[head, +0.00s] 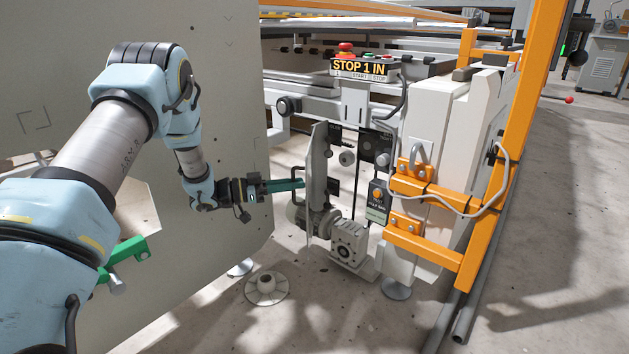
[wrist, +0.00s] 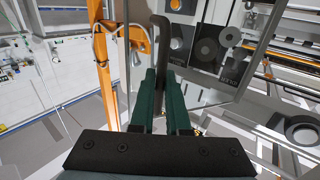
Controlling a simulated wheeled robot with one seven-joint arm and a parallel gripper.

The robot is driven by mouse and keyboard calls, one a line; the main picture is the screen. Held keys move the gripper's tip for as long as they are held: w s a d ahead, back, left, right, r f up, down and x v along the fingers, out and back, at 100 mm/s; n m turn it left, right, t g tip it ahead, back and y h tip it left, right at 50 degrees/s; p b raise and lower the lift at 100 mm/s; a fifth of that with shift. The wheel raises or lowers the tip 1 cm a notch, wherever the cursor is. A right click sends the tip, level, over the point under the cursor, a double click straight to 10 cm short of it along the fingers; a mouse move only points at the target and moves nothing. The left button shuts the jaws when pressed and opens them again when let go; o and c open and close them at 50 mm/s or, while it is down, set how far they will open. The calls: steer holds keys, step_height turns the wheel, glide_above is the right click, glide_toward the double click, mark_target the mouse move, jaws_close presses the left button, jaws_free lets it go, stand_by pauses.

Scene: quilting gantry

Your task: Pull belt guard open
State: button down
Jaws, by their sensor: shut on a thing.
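The belt guard (head: 317,185) is a tall grey plate, seen nearly edge-on in the head view. It stands swung out from the machine, and dark plates with round pulleys (head: 346,157) show behind it. My gripper (head: 302,184) reaches it from the left, with its green fingers at the guard's outer side. In the wrist view, the fingers (wrist: 157,92) are closed around a dark bent handle (wrist: 161,35). The lower part of the handle is hidden between the fingers. The pulleys also show in the wrist view (wrist: 206,48).
A large pale panel (head: 230,130) stands close behind my arm. A motor and gearbox (head: 349,243) sit below the guard. An orange frame (head: 430,240) with a looping cable and a small control box (head: 377,203) stands to the right. Open floor lies further right.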

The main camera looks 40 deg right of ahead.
steer(key=w+a, duration=0.3)
steer(key=w, duration=0.4)
steer(key=shift+a+p, duration=0.3)
steer(key=shift+p, duration=0.15)
steer(key=c, duration=1.2)
jaws_free()
